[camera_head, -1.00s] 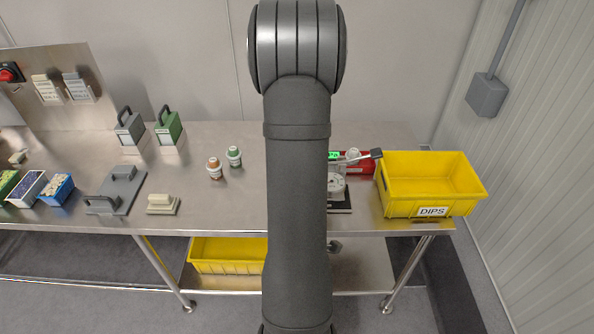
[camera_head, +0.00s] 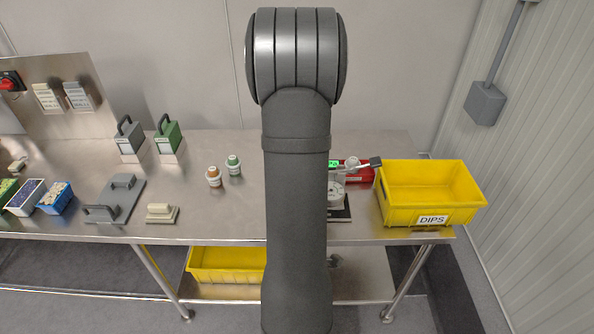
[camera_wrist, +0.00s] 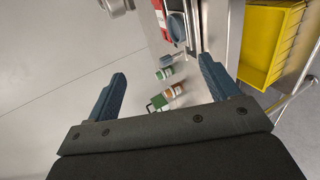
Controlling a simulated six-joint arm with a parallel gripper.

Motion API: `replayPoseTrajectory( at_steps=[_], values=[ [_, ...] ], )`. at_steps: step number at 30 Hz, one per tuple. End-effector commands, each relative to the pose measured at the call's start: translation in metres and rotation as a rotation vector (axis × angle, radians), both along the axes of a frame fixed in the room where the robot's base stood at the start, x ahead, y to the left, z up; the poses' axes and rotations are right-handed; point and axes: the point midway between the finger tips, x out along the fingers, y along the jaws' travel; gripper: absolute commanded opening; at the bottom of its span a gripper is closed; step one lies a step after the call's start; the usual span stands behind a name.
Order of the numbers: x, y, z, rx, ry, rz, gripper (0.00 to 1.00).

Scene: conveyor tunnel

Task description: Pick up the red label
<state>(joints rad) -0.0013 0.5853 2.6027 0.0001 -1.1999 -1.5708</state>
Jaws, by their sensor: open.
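I cannot make out a thing that is clearly a red label. A red box (camera_head: 358,172) stands at the back of the steel bench, partly hidden by my arm; a red item also shows at the top of the wrist view (camera_wrist: 162,18). Two small jars stand mid-bench, one with an orange-brown lid (camera_head: 214,176) and one with a green lid (camera_head: 234,166). My gripper (camera_wrist: 162,72) is open, with nothing held. In the wrist view its blue fingers are wide apart, with the jars seen between them. The head view hides it behind my arm.
A yellow DIPS bin (camera_head: 430,203) stands at the bench's right end. A scale-like device (camera_head: 338,205) is beside my arm. Grey (camera_head: 129,138) and green (camera_head: 168,138) handled boxes stand at the back. A grey handled plate (camera_head: 115,200) lies left. A yellow bin (camera_head: 225,262) is below.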

Motion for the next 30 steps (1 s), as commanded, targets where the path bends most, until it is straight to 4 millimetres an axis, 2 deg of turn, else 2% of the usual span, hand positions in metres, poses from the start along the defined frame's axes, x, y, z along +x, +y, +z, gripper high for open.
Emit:
replayPoseTrajectory(
  at_steps=[2,5,8,12,15,21,30],
  values=[
    [0.002,0.000,-0.001,0.004,0.002,-0.001,0.80],
    [0.018,0.003,-0.005,0.036,0.017,-0.004,0.80],
    [0.052,0.009,-0.013,0.105,0.051,-0.016,0.80],
    [0.116,0.021,-0.020,0.230,0.132,-0.052,0.80],
    [0.154,0.028,-0.018,0.302,0.188,-0.084,0.80],
    [0.210,0.037,-0.006,0.397,0.272,-0.153,0.80],
    [0.249,0.048,-0.024,0.224,0.490,-0.117,0.80]
  ],
)
